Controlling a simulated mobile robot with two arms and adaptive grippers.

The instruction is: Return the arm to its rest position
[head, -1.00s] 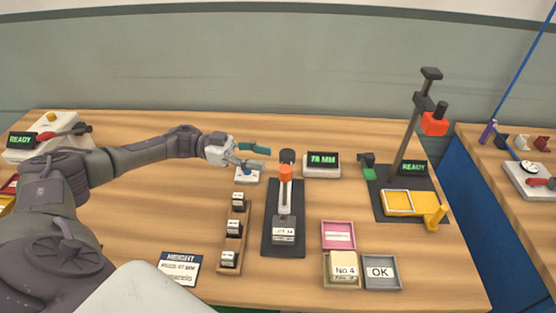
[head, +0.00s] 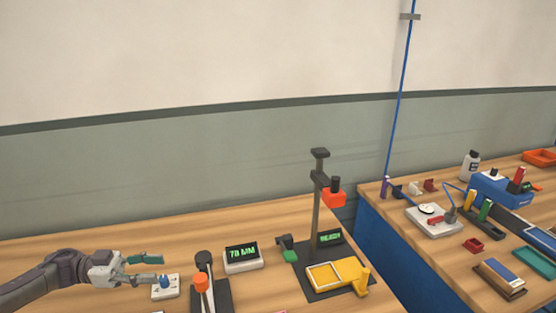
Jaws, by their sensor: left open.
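My left arm comes in low from the left in the head view. My left gripper (head: 146,269) is open, with its teal-tipped fingers apart and nothing between them. It hangs over the wooden table, just left of and close to a small white box with a blue button (head: 165,286). Whether it touches the box I cannot tell. My right gripper is not in view.
A height gauge with an orange knob (head: 201,283) stands right of the gripper, by a display reading 78 MM (head: 242,257). A press stand with an orange head (head: 334,198) and yellow tray (head: 338,274) is farther right. A second bench (head: 450,262) holds several tools.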

